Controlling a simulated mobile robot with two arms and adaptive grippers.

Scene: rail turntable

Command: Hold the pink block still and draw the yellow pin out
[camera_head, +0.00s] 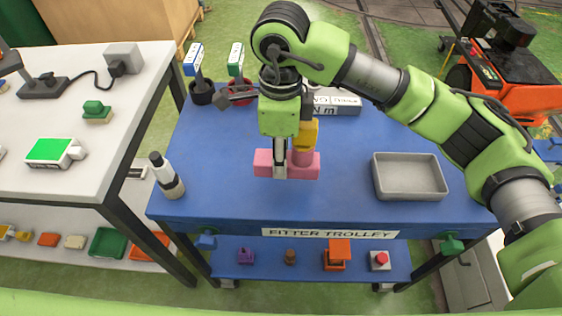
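The pink block (303,170) lies on the blue trolley top (225,205), near its middle. The yellow pin (306,134) stands upright in its raised part, partly hidden by my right gripper. My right gripper (280,165) points down at the block, just left of the pin, with a finger across the block's front face. A second finger is hidden, so I cannot tell whether it is closed on the block. My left gripper is not in view.
A grey tray (408,192) stands on the right of the trolley top. A white bottle with a black cap (166,177) stands at the front left. Blue-labelled (201,92) and green-labelled (236,62) holders are at the back left. The front middle is clear.

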